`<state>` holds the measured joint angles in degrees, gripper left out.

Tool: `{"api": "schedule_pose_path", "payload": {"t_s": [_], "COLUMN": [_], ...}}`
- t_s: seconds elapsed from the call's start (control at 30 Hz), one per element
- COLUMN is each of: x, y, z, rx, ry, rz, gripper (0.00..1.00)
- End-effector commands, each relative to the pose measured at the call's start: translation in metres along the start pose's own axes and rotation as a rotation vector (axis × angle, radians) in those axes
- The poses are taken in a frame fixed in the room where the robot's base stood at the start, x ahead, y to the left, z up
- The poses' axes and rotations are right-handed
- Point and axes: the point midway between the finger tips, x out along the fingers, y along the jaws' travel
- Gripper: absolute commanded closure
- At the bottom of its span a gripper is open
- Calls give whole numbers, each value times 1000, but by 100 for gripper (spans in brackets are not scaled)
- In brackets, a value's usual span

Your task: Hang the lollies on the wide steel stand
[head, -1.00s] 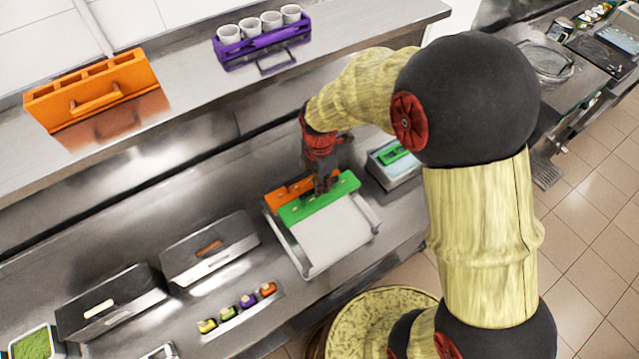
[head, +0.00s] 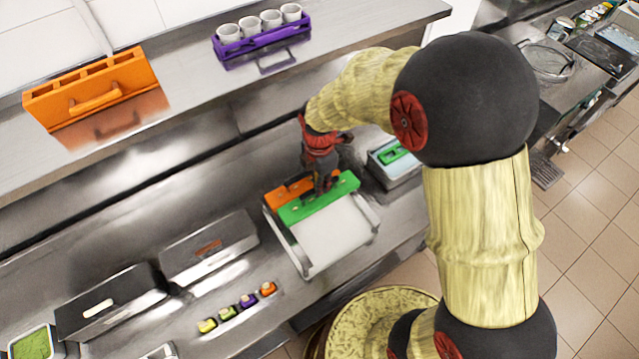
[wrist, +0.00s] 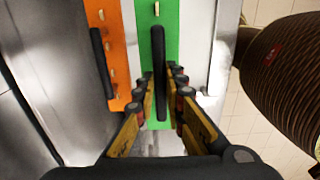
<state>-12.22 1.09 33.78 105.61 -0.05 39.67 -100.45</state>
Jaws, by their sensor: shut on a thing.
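A green lolly holder (head: 325,200), a long bar with pale sticks and a black handle, lies across the back part of a steel stand (head: 290,245). My gripper (head: 320,186) is over its middle, and in the wrist view my gripper (wrist: 160,85) is shut on the black handle of the green holder (wrist: 157,20). An orange lolly holder (head: 285,194) lies right behind it; its handle and sticks show at left in the wrist view (wrist: 119,50). What hangs under the bars is hidden. I cannot tell whether the green bar rests on the rails.
A steel bin with a green piece inside (head: 396,155) stands right of the stand. Two steel boxes (head: 210,248) and several small coloured pots (head: 248,299) are at left. The shelf behind holds an orange rack (head: 90,90) and a purple rack with cups (head: 262,42).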

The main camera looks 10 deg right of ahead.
Motion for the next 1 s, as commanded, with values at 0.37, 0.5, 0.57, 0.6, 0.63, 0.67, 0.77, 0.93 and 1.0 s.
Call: {"api": "schedule_pose_path", "payload": {"t_s": [0.37,0.5,0.57,0.6,0.63,0.67,0.77,0.93,1.0], "x": [7,9,10,11,12,12,14,17,18], "y": [0,0,0,0,0,0,0,0,0], "z": [0,0,0,0,0,0,0,0,0], "rx": [0,0,0,0,0,0,0,0,0], "ry": [0,0,0,0,0,0,0,0,0], "rz": [1,1,1,1,1,1,1,1,1], "gripper": [100,100,100,100,100,100,100,100,100]}}
